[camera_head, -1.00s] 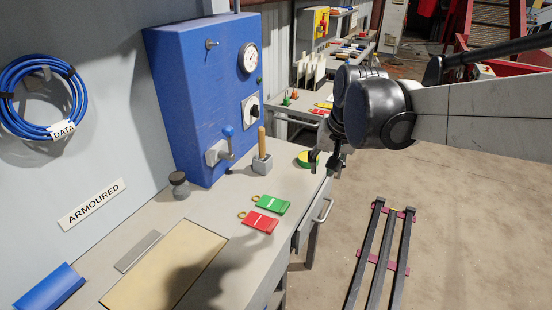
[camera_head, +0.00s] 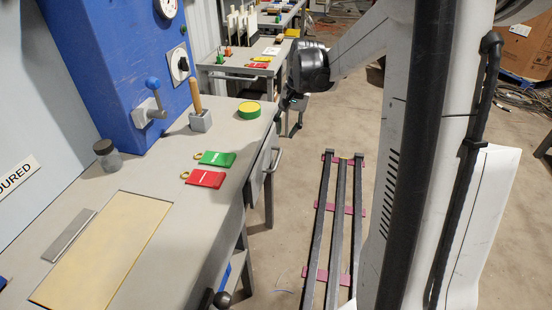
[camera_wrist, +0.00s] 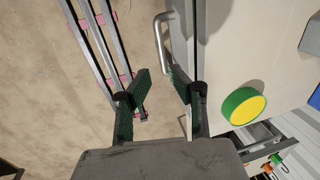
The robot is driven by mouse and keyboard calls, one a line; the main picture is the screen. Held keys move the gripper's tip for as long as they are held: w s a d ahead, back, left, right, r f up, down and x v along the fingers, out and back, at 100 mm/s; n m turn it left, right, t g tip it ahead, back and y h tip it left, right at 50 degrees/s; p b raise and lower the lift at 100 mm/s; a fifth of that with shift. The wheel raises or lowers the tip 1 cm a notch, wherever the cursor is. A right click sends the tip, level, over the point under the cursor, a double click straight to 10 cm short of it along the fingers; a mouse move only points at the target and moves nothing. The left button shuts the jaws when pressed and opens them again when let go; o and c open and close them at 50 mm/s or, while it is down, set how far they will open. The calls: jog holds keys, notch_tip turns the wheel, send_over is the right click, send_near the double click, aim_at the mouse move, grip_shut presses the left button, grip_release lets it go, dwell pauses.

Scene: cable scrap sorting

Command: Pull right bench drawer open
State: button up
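The drawer front (camera_head: 260,172) is at the right end of the bench's front edge, below the top. Its pale bar handle (camera_head: 274,160) faces the floor aisle. In the wrist view the handle (camera_wrist: 158,38) lies ahead of the fingertips, beside the drawer front (camera_wrist: 177,35). My gripper (camera_head: 290,108) is beyond the handle in the head view, at the bench's far corner. In the wrist view my gripper (camera_wrist: 160,78) has its two fingers apart with nothing between them. Whether a fingertip touches the drawer front I cannot tell.
The bench top (camera_head: 150,180) holds a yellow-green disc (camera_head: 249,110), green (camera_head: 217,159) and red (camera_head: 205,179) tags, a grey block with a wooden handle (camera_head: 199,120) and a blue cabinet (camera_head: 100,60). Dark rails (camera_head: 340,215) run along the floor to the right.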

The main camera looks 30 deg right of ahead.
aim_at(277, 161)
jog(key=f+b, duration=0.1)
jog(key=f, duration=0.3)
jog(key=w+a+f+b, duration=0.1)
jog(key=f, duration=0.3)
jog(key=a+f+b, duration=0.1)
jog(key=f, duration=0.3)
jog(key=shift+w+f, duration=0.15)
jog(key=shift+w, duration=0.15)
grip_shut()
